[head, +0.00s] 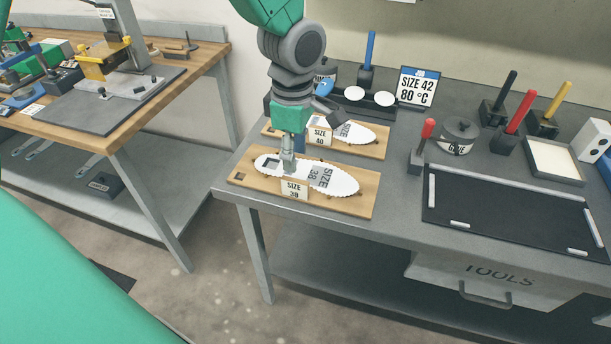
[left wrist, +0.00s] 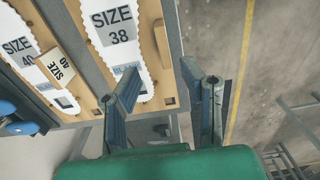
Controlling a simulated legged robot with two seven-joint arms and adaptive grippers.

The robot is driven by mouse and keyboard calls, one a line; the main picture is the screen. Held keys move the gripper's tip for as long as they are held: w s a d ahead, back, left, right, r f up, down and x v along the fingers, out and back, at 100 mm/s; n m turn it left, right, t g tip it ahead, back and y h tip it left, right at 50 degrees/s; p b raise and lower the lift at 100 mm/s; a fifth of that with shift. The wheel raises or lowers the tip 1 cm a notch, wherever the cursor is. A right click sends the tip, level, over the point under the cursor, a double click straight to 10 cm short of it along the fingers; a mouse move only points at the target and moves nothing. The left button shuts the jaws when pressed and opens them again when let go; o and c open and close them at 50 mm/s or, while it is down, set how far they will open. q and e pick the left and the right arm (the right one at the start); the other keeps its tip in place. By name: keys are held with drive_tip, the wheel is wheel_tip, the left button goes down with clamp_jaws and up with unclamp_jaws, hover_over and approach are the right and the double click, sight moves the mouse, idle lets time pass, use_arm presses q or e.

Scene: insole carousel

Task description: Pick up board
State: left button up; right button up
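A wooden board (head: 345,206) lies flat near the left front of the grey table. It carries a white insole (head: 341,183) printed SIZE 38 and a small upright size tag (head: 294,190). A second board (head: 371,151) with a SIZE 40 tag (head: 319,137) lies behind it. My left gripper (head: 287,165) points down over the left part of the front board. In the left wrist view, its two fingers (left wrist: 160,80) are apart with nothing held; one overlaps the SIZE 38 insole (left wrist: 116,35), the other lies past the board's edge. Contact cannot be told. My right gripper is out of view.
A black tray (head: 510,212) with white strips lies to the right. Behind are colored-handled tools (head: 518,115), a GLUE pot (head: 458,137) and a SIZE 42 80 °C sign (head: 417,88). A wooden bench (head: 205,62) stands left across a floor gap.

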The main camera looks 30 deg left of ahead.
sight(297, 180)
use_arm(q)
drive_tip(key=f, duration=0.1)
drive_tip(key=d+f, duration=0.1)
drive_tip(key=shift+w+d+f, duration=0.1)
drive_tip(key=shift+f, duration=0.5)
drive_tip(key=f, duration=0.1)
drive_tip(key=a+f, duration=0.1)
drive_tip(key=f, duration=0.2)
drive_tip(key=shift+s+a, duration=0.25)
drive_tip(key=shift+s, duration=0.1)
drive_tip(key=shift+w+a+f, duration=0.1)
drive_tip(key=shift+f, duration=0.35)
drive_tip(key=shift+d+r, duration=0.15)
drive_tip(key=shift+d, duration=0.2)
drive_tip(key=shift+d+r, duration=0.1)
drive_tip(key=shift+d, duration=0.15)
clamp_jaws()
